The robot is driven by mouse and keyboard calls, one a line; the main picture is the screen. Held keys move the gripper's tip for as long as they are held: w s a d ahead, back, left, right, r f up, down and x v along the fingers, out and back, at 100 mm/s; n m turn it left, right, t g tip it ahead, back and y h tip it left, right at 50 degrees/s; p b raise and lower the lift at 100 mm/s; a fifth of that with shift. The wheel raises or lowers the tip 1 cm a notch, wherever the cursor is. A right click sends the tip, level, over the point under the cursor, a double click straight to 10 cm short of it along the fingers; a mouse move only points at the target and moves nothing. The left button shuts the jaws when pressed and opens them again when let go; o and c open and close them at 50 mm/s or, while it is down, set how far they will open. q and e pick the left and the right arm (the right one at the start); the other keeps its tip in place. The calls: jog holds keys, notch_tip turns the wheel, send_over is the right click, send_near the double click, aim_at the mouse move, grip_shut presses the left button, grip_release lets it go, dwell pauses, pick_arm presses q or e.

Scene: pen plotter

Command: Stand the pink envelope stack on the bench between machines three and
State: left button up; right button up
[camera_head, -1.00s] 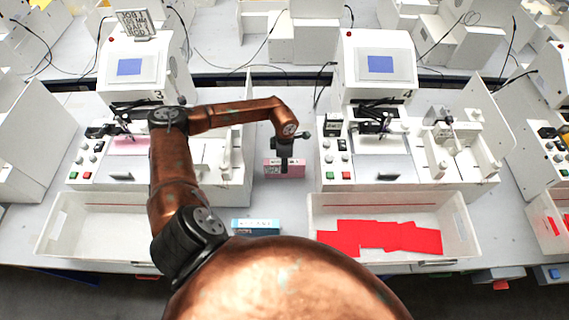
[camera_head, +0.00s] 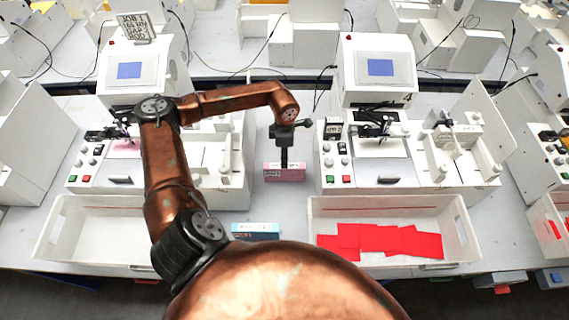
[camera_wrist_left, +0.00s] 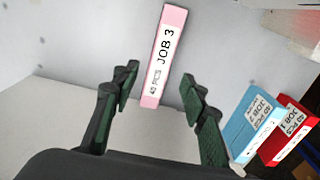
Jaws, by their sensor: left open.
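The pink envelope stack (camera_head: 284,173) stands on the bench in the gap between machine three (camera_head: 130,70), on the left, and machine four (camera_head: 380,68), on the right. In the left wrist view the pink stack (camera_wrist_left: 163,58) shows a white label reading JOB 3. My left gripper (camera_head: 285,163) is above the stack, pointing down. In the wrist view its fingers (camera_wrist_left: 160,85) are open, one on each side of the stack's near end, with visible gaps to it. My right gripper is not in view.
A blue stack (camera_head: 255,231) lies at the bench front, and a red stack (camera_wrist_left: 288,130) is beside it in the wrist view. White bins stand before machine three (camera_head: 90,243) and machine four (camera_head: 330,203); the latter holds red envelopes (camera_head: 375,238). Machine housings flank the gap.

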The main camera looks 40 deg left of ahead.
pick_arm(q)
jog(key=shift+r, duration=2)
